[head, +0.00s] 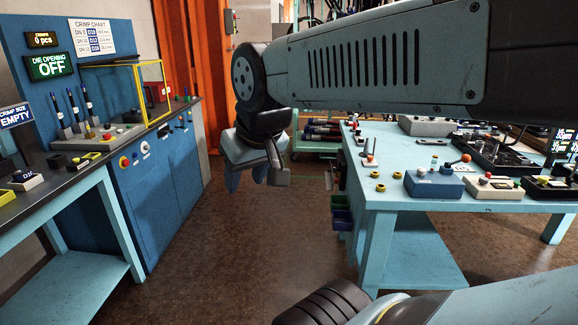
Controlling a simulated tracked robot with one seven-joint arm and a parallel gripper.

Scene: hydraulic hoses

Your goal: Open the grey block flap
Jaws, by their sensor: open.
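My gripper (247,178) hangs open and empty over the floor between the two benches, fingers pointing down. My arm crosses the upper right of the head view. I cannot tell for sure which thing is the grey block with the flap. A grey block (427,126) sits at the back of the right table, partly hidden by my arm. A pale grey-beige block (492,187) with a red knob stands at that table's front edge. No flap is clear on either. My gripper is well to the left of both and touches neither.
The light blue right table (395,197) also bears a blue block (433,184), a black block (552,189) and black trays (492,152). At left stand a blue cabinet (165,195) and a workbench (75,178). The brown floor (235,245) between them is clear.

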